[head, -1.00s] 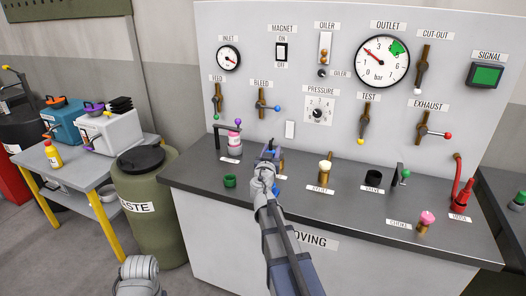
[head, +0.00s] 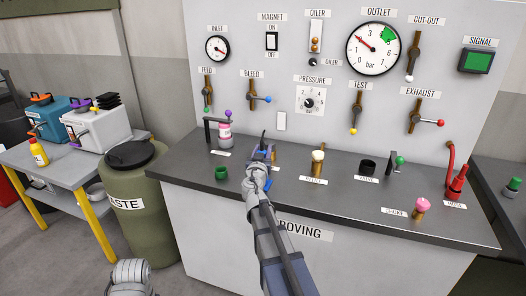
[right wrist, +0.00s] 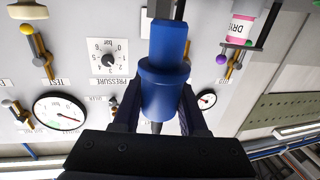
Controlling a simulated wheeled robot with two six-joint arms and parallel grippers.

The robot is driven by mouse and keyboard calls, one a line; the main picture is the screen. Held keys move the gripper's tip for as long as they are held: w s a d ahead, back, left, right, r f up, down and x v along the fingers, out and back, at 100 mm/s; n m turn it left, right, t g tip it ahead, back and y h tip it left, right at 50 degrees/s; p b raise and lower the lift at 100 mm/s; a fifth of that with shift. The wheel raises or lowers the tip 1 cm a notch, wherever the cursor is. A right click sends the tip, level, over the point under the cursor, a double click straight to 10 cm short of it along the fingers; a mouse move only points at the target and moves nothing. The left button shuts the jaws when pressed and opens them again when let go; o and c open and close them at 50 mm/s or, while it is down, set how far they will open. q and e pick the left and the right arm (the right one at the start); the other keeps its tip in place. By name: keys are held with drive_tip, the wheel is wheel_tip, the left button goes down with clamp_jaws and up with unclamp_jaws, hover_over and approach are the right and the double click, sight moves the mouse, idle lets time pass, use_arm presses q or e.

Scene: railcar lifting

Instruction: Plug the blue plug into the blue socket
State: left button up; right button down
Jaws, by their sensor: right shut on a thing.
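My right gripper (head: 262,153) is above the dark worktop in the head view. It is shut on the blue plug (right wrist: 164,88), which fills the middle of the right wrist view between the two dark fingers. In the head view a thin dark cable stands up from the gripper. A small blue patch (head: 267,187) shows low beside my right forearm and looks like the blue socket on the worktop. My arm hides most of it, and I cannot tell its opening. The plug is apart from it. My left gripper is out of view.
A green socket (head: 222,173) stands left of my arm. A pink bottle (head: 224,131) under a bracket is behind it. The relief knob (head: 318,162), a black cup (head: 367,167) and a pink choke knob (head: 420,206) are to the right. The gauge panel (head: 292,110) rises behind.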

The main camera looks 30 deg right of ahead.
drive_tip(key=shift+f+b, duration=0.35)
drive_tip(key=shift+f, duration=0.35)
drive_tip(key=shift+f+b, duration=2.05)
idle(0.7)
drive_tip(key=shift+c, duration=1.8)
unclamp_jaws()
drive_tip(key=v, duration=0.8)
drive_tip(key=shift+w, duration=0.1)
drive_tip(key=shift+r, duration=0.1)
